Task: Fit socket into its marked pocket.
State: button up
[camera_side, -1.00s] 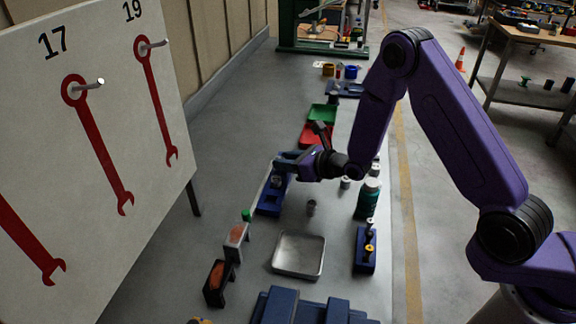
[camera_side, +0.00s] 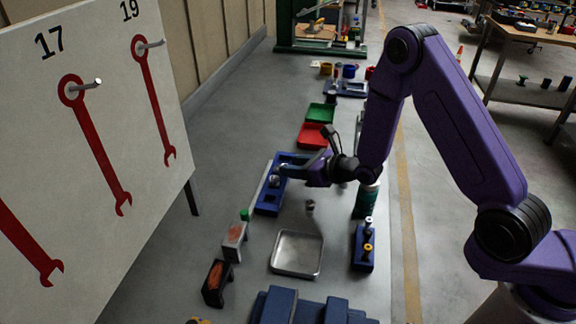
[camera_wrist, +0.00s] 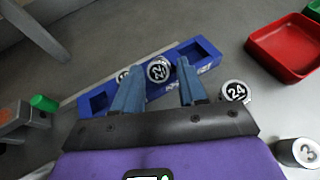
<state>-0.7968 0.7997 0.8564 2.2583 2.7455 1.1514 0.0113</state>
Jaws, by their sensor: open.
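A blue rack with square pockets (camera_wrist: 205,50) runs diagonally across the wrist view; it also shows in the side view (camera_side: 268,207). A silver socket marked 22 (camera_wrist: 158,70) stands at the middle of the rack, between my fingertips, label up. I cannot tell whether it is fully seated. A second socket (camera_wrist: 122,75) is mostly hidden behind my left finger. The pockets at both ends of the rack look empty. My gripper (camera_wrist: 158,66) is open, with a finger on each side of the 22 socket; it also shows over the rack in the side view (camera_side: 284,170).
A socket marked 24 (camera_wrist: 235,91) and one marked 3 (camera_wrist: 304,151) stand loose on the right. A green-capped item (camera_wrist: 43,103) is left.

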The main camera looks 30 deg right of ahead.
jog(key=shift+v, duration=2.25)
jog(key=shift+c, duration=0.3)
